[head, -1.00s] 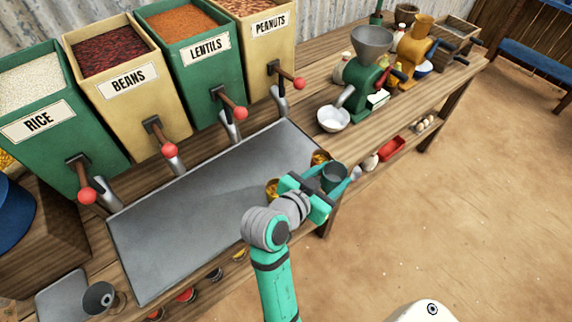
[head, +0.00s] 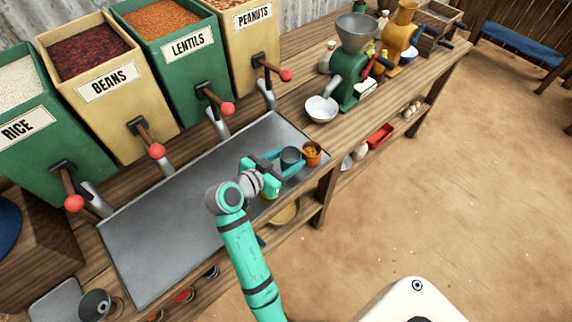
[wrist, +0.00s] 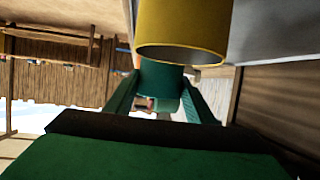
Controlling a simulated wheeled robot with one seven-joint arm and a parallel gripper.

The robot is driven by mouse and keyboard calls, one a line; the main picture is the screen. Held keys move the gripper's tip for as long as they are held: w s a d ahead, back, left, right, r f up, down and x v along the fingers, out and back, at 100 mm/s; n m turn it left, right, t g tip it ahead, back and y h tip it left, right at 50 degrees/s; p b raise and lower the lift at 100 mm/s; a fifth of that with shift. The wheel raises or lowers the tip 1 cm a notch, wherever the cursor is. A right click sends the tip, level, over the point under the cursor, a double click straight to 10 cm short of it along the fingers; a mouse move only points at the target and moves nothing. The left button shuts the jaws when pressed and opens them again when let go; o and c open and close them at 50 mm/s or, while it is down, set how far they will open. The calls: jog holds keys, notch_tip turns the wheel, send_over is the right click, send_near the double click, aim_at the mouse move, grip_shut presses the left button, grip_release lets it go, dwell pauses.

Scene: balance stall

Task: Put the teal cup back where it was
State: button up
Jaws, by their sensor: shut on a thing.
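The teal cup (head: 290,155) is held upright between the fingers of my gripper (head: 284,163), over the front right end of the grey metal tray (head: 165,235). Whether its base touches the tray cannot be told. In the wrist view the teal cup (wrist: 160,82) sits between both fingers. An orange cup (head: 312,153) with yellowish contents stands just right of the held cup. A yellow cup (wrist: 182,30) shows close above the teal one in the wrist picture, partly overlapping it.
Bins of rice, beans (head: 110,85), lentils (head: 188,50) and peanuts with red-knobbed levers line the back. A white bowl (head: 321,109) and green grinder (head: 350,75) stand to the right. A grey cup (head: 95,303) stands at front left. The tray's left part is clear.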

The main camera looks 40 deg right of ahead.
aim_at(282, 168)
jog(key=shift+w+f, duration=0.35)
jog(key=shift+f, duration=0.05)
jog(key=shift+w+f, duration=0.1)
jog(key=shift+f, duration=1.5)
jog(key=o, duration=1.1)
jog(key=shift+f, duration=0.1)
jog(key=v, duration=1.2)
jog(key=shift+a, duration=0.1)
